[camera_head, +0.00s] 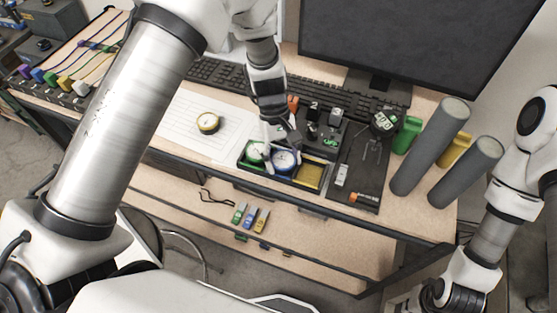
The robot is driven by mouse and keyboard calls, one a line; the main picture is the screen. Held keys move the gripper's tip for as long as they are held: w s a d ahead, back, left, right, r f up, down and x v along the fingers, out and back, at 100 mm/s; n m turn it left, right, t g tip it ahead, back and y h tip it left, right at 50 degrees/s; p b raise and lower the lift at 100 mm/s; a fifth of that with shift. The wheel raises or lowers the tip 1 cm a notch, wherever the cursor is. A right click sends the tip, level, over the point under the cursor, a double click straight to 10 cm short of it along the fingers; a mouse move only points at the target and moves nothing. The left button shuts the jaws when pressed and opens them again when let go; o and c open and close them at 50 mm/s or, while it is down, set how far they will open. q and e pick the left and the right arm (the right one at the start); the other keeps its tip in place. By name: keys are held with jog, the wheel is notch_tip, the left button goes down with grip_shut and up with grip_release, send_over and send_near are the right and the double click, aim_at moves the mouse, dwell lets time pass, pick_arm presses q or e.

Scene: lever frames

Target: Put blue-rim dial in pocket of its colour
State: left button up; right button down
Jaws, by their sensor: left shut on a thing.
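The blue-rim dial (284,161) has a white face and is at the middle pocket of a dark tray (243,167) on the desk. My left gripper (278,150) reaches down over the tray and is shut on this dial. Whether the dial rests on the pocket floor or is held just above it, I cannot tell. A green-rim dial (257,153) sits in the green left pocket. The yellow right pocket (310,176) is empty. My right arm is at the lower right; its gripper (425,298) is at the picture's bottom edge, and its fingers are unclear.
A yellow-rim dial (208,122) lies on white paper (192,133) left of the tray. A black device (358,177) stands right of the tray, with two grey cylinders (431,145) beyond. The keyboard (228,76) and monitor (420,40) are behind. Colored tags (250,217) lie on the lower shelf.

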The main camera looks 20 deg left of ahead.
pick_arm(q)
jog(key=shift+a+f, duration=0.1)
jog(key=shift+f, duration=0.25)
jog(key=shift+s+f, duration=0.25)
jog(key=shift+f, duration=0.2)
jog(key=shift+c, duration=0.9)
jog(key=o, duration=1.4)
jog(key=shift+f, duration=0.1)
jog(key=shift+w+f, duration=0.1)
jog(key=shift+w, duration=0.35)
jog(key=shift+r, duration=0.3)
jog(key=b+v, duration=0.2)
jog(key=v, duration=1.1)
jog(key=shift+b, duration=0.4)
jog(key=shift+s+r, duration=0.1)
